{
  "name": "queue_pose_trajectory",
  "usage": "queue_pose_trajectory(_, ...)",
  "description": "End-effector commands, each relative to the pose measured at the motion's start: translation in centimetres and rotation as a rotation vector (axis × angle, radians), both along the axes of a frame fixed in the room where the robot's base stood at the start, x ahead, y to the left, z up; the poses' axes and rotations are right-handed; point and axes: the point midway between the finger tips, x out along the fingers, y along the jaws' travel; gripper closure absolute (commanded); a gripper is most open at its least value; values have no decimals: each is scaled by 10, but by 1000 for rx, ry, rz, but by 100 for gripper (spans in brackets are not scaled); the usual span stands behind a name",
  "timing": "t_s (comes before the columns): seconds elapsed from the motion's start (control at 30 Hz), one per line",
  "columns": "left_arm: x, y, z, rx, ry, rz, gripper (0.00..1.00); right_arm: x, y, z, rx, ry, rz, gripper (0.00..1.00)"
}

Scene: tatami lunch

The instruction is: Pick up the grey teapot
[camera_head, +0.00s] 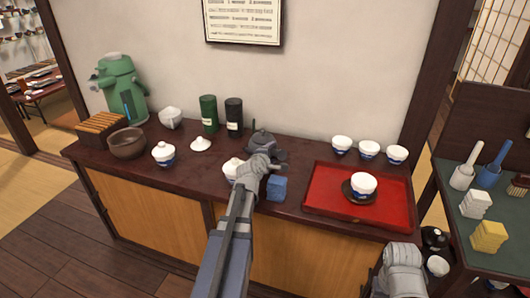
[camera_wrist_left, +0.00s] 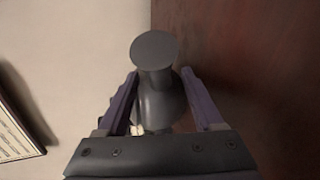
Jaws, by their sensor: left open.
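The grey teapot (camera_head: 262,139) stands on the dark counter near the wall, partly hidden behind my left gripper (camera_head: 268,162). In the left wrist view a dark grey part of the teapot (camera_wrist_left: 155,50) with a round, flat end sits at the mouth of my left gripper (camera_wrist_left: 161,85). The two fingers are open, one on each side of this part, and I see a gap to at least the right finger. Whether the left finger touches it I cannot tell. My right gripper's fingers do not show.
A blue block (camera_head: 276,188) and a white lidded cup (camera_head: 231,169) stand close to my left gripper. Green (camera_head: 208,114) and black (camera_head: 234,117) canisters stand left of the teapot. A red tray (camera_head: 325,190) with a cup (camera_head: 363,184) lies to the right.

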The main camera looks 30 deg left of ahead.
Motion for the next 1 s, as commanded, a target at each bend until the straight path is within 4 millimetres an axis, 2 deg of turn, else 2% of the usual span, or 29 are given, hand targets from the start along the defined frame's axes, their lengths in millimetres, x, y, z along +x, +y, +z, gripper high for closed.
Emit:
queue_pose_trajectory(0.13,-1,0,1,0,0,0,32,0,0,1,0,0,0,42)
queue_pose_trajectory(0.73,-1,0,1,0,0,1,99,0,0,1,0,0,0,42)
queue_pose_trajectory(1.0,-1,0,1,0,0,1,100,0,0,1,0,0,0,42)
